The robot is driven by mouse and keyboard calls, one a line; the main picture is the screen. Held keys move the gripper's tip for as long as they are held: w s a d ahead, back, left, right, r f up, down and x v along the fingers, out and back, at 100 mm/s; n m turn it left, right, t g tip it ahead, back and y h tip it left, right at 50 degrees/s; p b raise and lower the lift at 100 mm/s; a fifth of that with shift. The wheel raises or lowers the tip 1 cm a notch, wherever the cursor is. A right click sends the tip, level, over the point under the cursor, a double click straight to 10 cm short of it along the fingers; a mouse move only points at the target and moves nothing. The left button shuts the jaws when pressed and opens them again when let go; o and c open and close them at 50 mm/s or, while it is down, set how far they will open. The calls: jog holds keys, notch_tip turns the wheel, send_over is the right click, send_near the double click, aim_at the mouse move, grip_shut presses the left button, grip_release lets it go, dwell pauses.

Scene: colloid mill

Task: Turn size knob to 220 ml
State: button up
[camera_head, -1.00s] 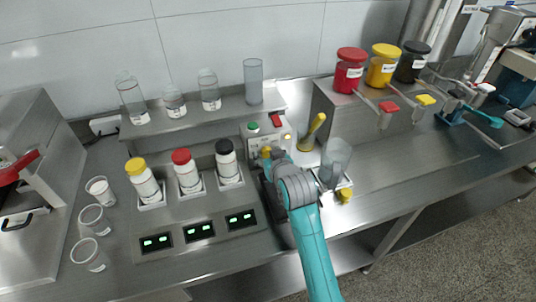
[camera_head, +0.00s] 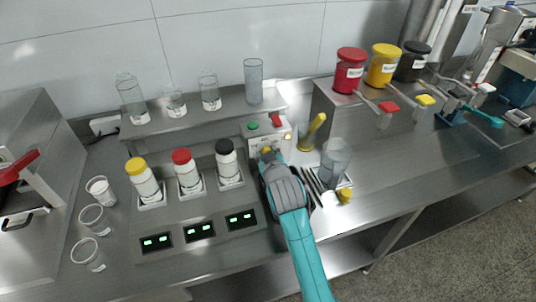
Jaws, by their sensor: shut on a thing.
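The colloid mill's control box (camera_head: 256,145) has a pale front with a green button (camera_head: 253,126), a red switch (camera_head: 276,121) and a small lit lamp (camera_head: 288,137). A yellow knob (camera_head: 266,151) sits low on this front and is partly hidden. My gripper (camera_head: 268,158) reaches up to the front from below and is shut on the yellow knob. My arm hides most of the fingers and the lower part of the box. The knob's size marks are too small to read.
Bottles with yellow (camera_head: 135,165), red (camera_head: 181,156) and black (camera_head: 224,146) caps stand to the left. A clear jug (camera_head: 335,158) and a yellow-handled tool (camera_head: 314,130) stand close on the right. Tall glasses line the shelf (camera_head: 190,119) above.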

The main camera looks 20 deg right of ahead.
jog(key=n+h, duration=0.2)
jog(key=n, duration=0.1)
jog(key=shift+a+f+t, duration=0.1)
jog(key=shift+t, duration=0.2)
jog(key=shift+n+t+h, duration=0.3)
jog(key=shift+n+h, duration=0.4)
jog(key=shift+n, duration=0.7)
jog(key=o, duration=1.1)
jog(key=shift+o, duration=0.2)
jog(key=shift+s, duration=0.1)
jog(key=v, duration=1.2)
jog(key=shift+a+f, duration=0.1)
jog(key=shift+a, duration=0.05)
